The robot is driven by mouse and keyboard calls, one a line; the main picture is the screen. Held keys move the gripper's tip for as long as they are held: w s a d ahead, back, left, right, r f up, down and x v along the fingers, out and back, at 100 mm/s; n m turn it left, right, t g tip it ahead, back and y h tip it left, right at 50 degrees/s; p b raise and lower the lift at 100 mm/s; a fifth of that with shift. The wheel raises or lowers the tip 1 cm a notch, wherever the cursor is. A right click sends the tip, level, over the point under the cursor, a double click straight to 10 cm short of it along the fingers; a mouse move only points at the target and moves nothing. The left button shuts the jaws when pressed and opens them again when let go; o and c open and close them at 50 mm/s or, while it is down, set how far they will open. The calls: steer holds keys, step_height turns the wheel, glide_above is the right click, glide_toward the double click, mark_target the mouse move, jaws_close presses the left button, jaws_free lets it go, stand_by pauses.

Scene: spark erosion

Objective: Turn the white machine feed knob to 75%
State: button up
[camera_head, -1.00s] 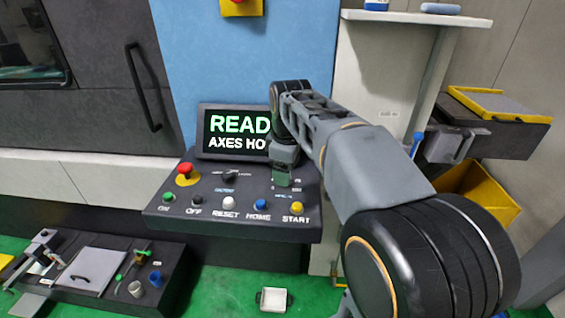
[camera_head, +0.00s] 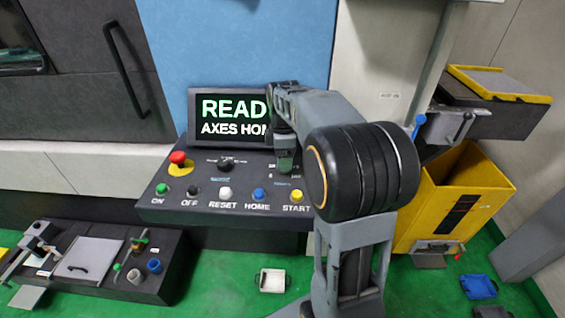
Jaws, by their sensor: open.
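The dark control panel (camera_head: 150,208) of the machine carries a black rotary knob (camera_head: 226,163) at its upper middle. My gripper (camera_head: 286,168) points down at the right part of the panel, below the screen's right edge. It is open. Small markings show beside and below its fingers, too small to read. I cannot make out the feed knob; my gripper and arm cover that part of the panel. I cannot tell whether the fingers touch anything there.
A red emergency button (camera_head: 178,158) and a row of buttons lie left of and in front of my gripper. The screen (camera_head: 230,118) stands close behind it. A yellow bin (camera_head: 455,195) stands right. A small white tray (camera_head: 271,281) lies on the green floor.

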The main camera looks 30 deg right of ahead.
steer(key=shift+f, duration=1.45)
steer(key=c, duration=0.9)
